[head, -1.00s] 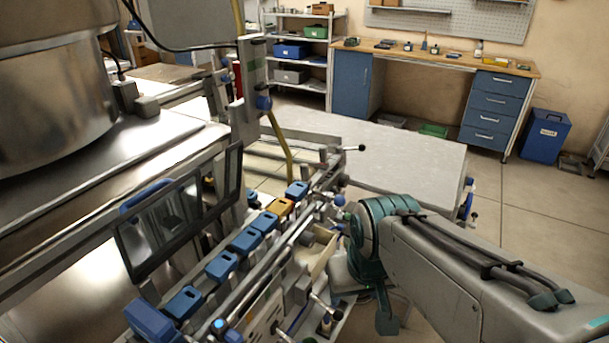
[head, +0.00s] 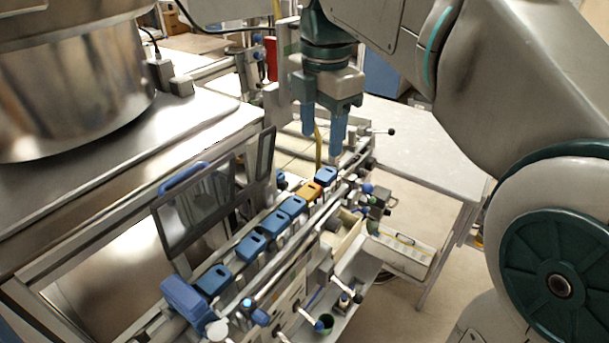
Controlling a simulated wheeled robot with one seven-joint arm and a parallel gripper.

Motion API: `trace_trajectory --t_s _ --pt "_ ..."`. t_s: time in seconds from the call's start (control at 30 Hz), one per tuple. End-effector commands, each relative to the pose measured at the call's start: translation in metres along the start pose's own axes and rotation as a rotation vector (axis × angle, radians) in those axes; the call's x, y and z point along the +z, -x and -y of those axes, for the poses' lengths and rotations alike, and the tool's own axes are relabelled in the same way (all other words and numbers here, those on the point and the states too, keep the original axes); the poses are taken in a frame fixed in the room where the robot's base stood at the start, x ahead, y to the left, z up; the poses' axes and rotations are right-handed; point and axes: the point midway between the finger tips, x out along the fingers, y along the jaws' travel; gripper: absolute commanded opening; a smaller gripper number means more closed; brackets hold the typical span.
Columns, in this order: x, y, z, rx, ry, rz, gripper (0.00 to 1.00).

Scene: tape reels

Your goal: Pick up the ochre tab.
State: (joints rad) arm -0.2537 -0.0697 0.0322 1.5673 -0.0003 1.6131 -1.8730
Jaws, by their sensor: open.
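The ochre tab (head: 312,190) sits in a slanted row of blue tabs on the machine's rail. A blue tab (head: 325,175) is just beyond it and another blue tab (head: 293,206) is just nearer. My gripper (head: 323,139) hangs pointing down above the far end of the row, open and empty. Its two blue fingers are apart from the tabs, and in the picture they appear above and slightly right of the ochre tab. The ochre tab's top is in plain view; its lower part is hidden in the rail.
A dark framed panel (head: 198,208) stands left of the row. A large metal drum (head: 70,85) is at the upper left. A pale grey table (head: 425,150) is behind.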

Motion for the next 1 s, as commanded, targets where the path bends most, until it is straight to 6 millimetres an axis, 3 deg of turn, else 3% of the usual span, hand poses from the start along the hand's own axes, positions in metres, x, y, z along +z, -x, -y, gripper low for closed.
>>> trace_trajectory --t_s 0.13,0.3,0.7,1.0 --pt "-0.007 0.019 -0.012 -0.019 0.211 -0.010 0.53" --pt "-0.011 0.022 -0.016 -0.028 0.312 -0.017 0.53" --pt "-0.012 -0.043 -0.014 -0.030 0.318 -0.018 0.53" --pt "-0.012 -0.066 -0.013 -0.028 0.317 -0.017 0.53"
